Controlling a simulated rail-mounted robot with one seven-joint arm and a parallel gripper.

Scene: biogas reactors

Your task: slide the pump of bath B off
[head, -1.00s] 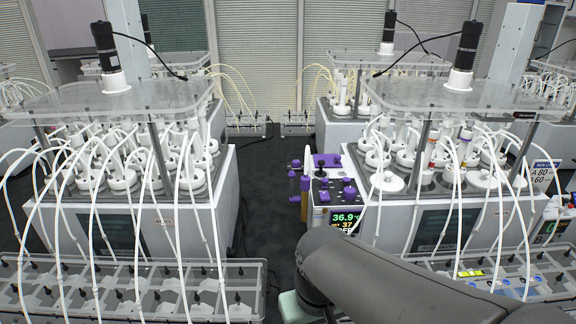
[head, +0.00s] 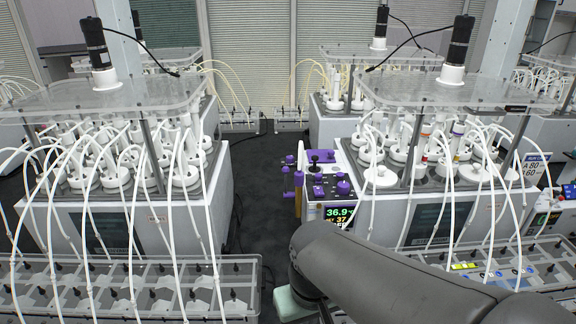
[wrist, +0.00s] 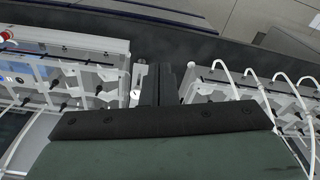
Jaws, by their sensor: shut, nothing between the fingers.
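A white control unit (head: 341,213) with purple knobs and a lit display reading 36.9 stands at the left side of the right-hand bath (head: 400,210) in the head view. I cannot read which bath is B, nor tell for certain that this unit is its pump. My gripper (wrist: 166,84) shows in the wrist view as dark fingers, shut and empty, over the gap between two clear-walled racks. The fingers cannot be made out in the head view, where my dark arm crosses the lower right. The control unit is not seen in the wrist view.
The left-hand bath (head: 135,222) holds several white-capped bottles with looping tubes. Clear racks stand in front, at left (head: 130,290) and right (head: 545,275). Motors sit on the clear lids. A dark floor aisle (head: 262,180) runs open between the baths.

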